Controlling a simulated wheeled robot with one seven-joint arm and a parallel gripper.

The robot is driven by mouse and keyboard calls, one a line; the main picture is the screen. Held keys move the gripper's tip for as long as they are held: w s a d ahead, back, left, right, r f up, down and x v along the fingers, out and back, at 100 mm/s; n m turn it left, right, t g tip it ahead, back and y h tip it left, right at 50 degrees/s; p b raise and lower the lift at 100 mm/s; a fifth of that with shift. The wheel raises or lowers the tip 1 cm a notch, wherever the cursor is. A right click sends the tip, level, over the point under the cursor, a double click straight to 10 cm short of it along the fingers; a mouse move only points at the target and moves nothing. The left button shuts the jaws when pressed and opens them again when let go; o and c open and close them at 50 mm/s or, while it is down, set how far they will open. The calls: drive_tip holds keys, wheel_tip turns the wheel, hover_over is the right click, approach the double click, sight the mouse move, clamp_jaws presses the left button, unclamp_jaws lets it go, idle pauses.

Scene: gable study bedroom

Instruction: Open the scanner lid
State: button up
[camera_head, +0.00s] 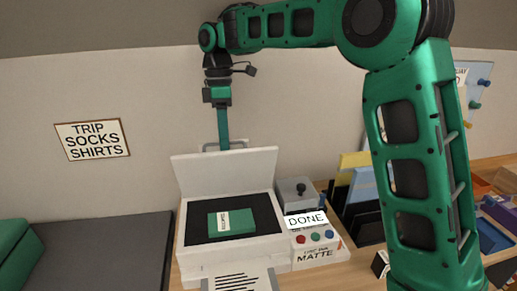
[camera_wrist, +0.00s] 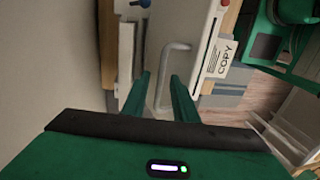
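The white scanner (camera_head: 190,255) stands on the desk with its lid (camera_head: 225,172) raised, leaning back from the dark glass bed (camera_head: 200,232). A green book (camera_head: 240,221) with a pale label lies on the bed. A grey bar handle (camera_head: 238,143) shows above the lid's top edge; in the wrist view the handle (camera_wrist: 160,80) passes between my fingers. My gripper (camera_head: 223,143) points down at the lid's top, its fingertips partly hidden behind it. In the wrist view my gripper (camera_wrist: 160,82) has its fingers apart, with gaps around the handle.
Right of the bed are a control panel with coloured buttons (camera_head: 315,237), a DONE card (camera_head: 306,220) and a clear-sided box (camera_head: 296,192). Upright folders (camera_head: 362,190) stand further right. A dark surface (camera_head: 100,250) lies left. A wall sign (camera_head: 92,140) hangs behind.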

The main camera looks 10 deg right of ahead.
sight(227, 161)
drive_tip(key=shift+s, duration=0.1)
drive_tip(key=shift+s, duration=0.25)
drive_tip(key=s, duration=0.2)
drive_tip(key=s+f, duration=0.1)
drive_tip(key=s, duration=0.2)
drive_tip(key=s+f, duration=0.1)
drive_tip(key=s, duration=0.1)
drive_tip(key=shift+s+a, duration=0.1)
drive_tip(key=shift+s, duration=0.25)
drive_tip(key=s+f+t, duration=0.1)
drive_tip(key=s+f, duration=0.4)
drive_tip(key=s, duration=0.2)
wheel_tip(227, 161, up, 10)
drive_tip(key=w, duration=0.1)
drive_tip(key=s+d+f+m, duration=0.2)
drive_tip(key=d+m, duration=0.2)
drive_tip(key=d, duration=0.4)
drive_tip(key=s+d+f+m, duration=0.2)
drive_tip(key=d+m, duration=0.3)
drive_tip(key=d, duration=0.4)
drive_tip(key=s+d+f+m, duration=0.2)
drive_tip(key=d+m, duration=0.3)
drive_tip(key=d, duration=0.4)
drive_tip(key=shift+s+f+t, duration=0.2)
drive_tip(key=shift+s+t, duration=0.2)
drive_tip(key=shift+s, duration=0.1)
